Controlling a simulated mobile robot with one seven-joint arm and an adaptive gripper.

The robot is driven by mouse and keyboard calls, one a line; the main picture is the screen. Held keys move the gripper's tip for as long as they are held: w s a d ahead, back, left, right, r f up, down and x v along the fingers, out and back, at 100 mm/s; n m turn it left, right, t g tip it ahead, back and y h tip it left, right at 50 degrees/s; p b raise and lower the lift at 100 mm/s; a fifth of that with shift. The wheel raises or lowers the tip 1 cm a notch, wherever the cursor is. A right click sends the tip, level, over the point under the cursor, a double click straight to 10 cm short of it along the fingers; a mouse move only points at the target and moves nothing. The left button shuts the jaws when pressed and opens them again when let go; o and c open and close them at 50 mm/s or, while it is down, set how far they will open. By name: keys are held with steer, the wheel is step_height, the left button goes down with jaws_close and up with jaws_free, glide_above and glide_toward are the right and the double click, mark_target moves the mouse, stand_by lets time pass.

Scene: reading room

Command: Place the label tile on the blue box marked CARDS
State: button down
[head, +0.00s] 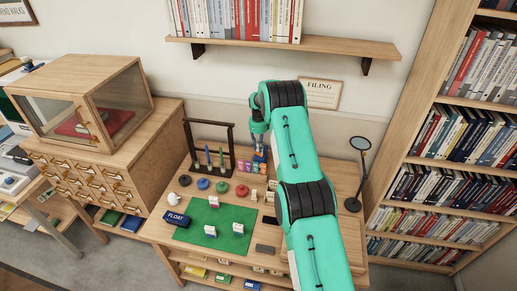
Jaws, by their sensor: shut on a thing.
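No box with a readable CARDS mark shows. Small blue boxes sit low down, one under the table (252,284) and one on the shelf below the drawer cabinet (131,223); any marks on them are too small to read.
A dark rack (208,124) stands behind.

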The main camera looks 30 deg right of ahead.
steer(key=shift+f, duration=0.45)
steer(key=shift+f, duration=0.1)
steer(key=c, duration=1.6)
jaws_free()
step_height(320, 180, up, 12)
steer(key=shift+r, duration=0.1)
steer(key=shift+r, duration=0.1)
